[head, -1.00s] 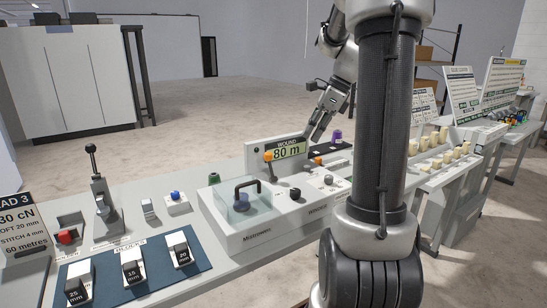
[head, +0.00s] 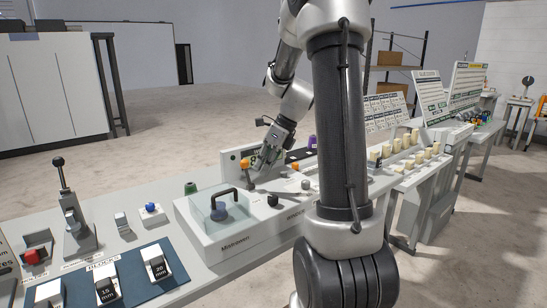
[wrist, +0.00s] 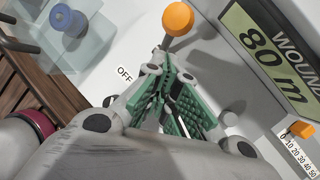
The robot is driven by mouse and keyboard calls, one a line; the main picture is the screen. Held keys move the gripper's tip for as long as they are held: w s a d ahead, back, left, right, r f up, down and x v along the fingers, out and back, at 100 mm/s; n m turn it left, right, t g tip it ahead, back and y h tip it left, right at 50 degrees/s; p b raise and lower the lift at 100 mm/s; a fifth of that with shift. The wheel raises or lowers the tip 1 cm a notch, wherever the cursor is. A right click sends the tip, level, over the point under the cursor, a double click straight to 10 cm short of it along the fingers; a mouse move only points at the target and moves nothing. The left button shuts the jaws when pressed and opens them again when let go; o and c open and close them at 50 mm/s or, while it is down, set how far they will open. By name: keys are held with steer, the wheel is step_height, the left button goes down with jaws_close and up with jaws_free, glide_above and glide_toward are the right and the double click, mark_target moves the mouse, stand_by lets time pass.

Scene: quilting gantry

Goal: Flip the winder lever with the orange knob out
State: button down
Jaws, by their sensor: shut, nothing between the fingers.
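The winder lever's orange knob (head: 244,164) stands at the left end of the counter display in the head view. In the wrist view the round orange knob (wrist: 178,18) is at the top, on a thin stem that runs down toward my fingertips. An "OFF" label (wrist: 125,73) lies left of it. My gripper (wrist: 166,62) is shut and empty, its green-padded fingers just short of the knob and close to the stem. I cannot tell whether they touch it. In the head view my gripper (head: 256,170) is beside the knob, in front of the display.
The "80 m" display (wrist: 265,60) rises close on the right. An orange slider (wrist: 303,129) sits by a number scale. A clear-lidded box with a dark handle (head: 225,205) stands left of the lever. Dark and grey round knobs (head: 273,200) are in front.

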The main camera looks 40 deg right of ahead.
mark_target(247, 173)
steer(key=shift+w+a+f, duration=0.3)
steer(key=shift+w+a, duration=0.15)
steer(key=shift+w, duration=0.2)
steer(key=shift+w, duration=0.1)
steer(key=shift+w+a+f+g, duration=0.15)
steer(key=shift+w+a+g, duration=0.15)
steer(key=shift+w+g, duration=0.3)
steer(key=shift+w, duration=0.2)
